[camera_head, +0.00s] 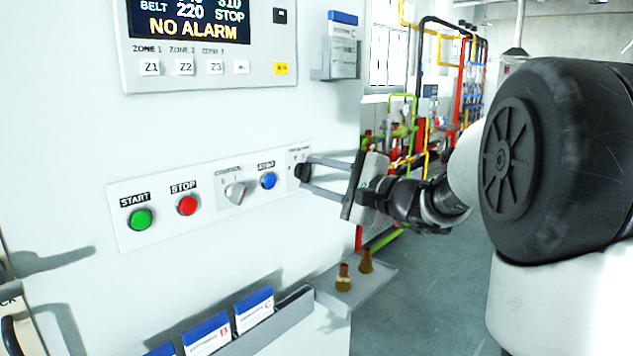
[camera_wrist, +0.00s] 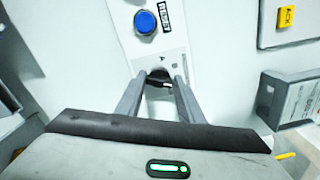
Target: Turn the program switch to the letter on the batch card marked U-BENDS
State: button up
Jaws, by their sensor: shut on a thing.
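The program switch (camera_head: 303,172) is a dark knob at the right end of the button strip in the head view. It also shows in the wrist view (camera_wrist: 159,76), between the fingertips. My gripper (camera_head: 306,175) is shut on the knob, one finger on each side. A letter, apparently A, shows above the knob in the wrist view; the other letters are hidden or too small. Several batch cards with blue tops, such as one card (camera_head: 254,312), stand in a rack at the bottom. Their letters are red, and their names are too small to read.
The strip also holds a green START button (camera_head: 141,219), a red STOP button (camera_head: 187,205), a grey CONTROL knob (camera_head: 236,193) and a blue button (camera_head: 268,181). A display (camera_head: 197,22) reads NO ALARM. A small shelf (camera_head: 362,284) with two brass-coloured pieces juts out below my gripper.

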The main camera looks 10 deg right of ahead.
jog(key=o, duration=1.1)
jog(key=shift+c, duration=0.2)
jog(key=v, duration=1.7)
jog(key=shift+s, duration=0.15)
jog(key=shift+d, duration=0.1)
